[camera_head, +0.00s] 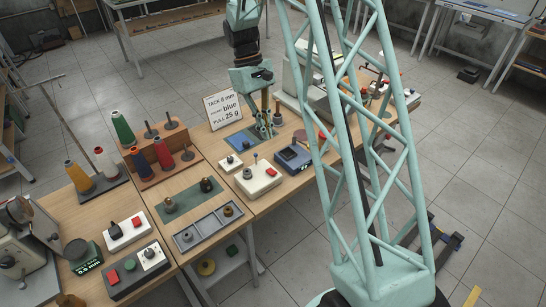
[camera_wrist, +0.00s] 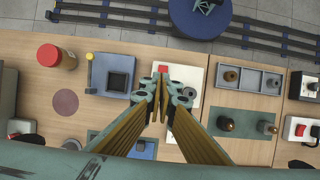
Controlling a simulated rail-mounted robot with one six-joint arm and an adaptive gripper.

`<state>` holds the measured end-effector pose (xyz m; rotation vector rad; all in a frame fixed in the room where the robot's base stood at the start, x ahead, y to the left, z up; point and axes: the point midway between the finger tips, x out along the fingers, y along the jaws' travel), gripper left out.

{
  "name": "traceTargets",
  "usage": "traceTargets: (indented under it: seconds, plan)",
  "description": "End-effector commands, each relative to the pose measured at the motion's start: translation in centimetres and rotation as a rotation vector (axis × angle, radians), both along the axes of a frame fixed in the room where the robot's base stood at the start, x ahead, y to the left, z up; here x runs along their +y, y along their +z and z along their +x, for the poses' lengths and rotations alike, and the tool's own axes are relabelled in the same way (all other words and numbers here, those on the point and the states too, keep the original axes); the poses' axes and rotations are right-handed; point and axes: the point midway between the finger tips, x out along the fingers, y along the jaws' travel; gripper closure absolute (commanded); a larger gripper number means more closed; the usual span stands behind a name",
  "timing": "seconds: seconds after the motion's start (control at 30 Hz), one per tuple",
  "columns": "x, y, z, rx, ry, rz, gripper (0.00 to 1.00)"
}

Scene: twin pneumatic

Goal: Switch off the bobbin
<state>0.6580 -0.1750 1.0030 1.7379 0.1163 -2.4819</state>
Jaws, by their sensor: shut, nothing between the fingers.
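A white box (camera_head: 258,177) with a red button (camera_head: 271,171) and a dark knob (camera_head: 247,172) sits at the front of the middle table. It also shows in the wrist view (camera_wrist: 190,75), partly hidden behind my fingers, with a red patch (camera_wrist: 178,72) near the tips. My gripper (camera_head: 264,130) is shut and empty, pointing down above the table behind this box. Its fingertips (camera_wrist: 166,88) overlap the box in the wrist view; I cannot see contact. No label shows which control belongs to the bobbin.
A grey tray (camera_head: 210,229) and a green mat (camera_head: 188,201) with dark knobs lie left. Thread cones (camera_head: 123,129), a white switch box (camera_head: 128,233) and a button box (camera_head: 137,271) stand farther left.

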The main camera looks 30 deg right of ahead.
Motion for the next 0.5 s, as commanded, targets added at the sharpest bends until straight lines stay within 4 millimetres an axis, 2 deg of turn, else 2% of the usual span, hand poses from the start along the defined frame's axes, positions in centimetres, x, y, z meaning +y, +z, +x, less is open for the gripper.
traceTargets:
  seconds: [0.27, 0.5]
  plan:
    - [-0.1, -1.3, -0.5, 0.001, 0.000, 0.001, 1.00]
    - [-0.2, -3.7, -1.4, 0.002, 0.000, 0.000, 1.00]
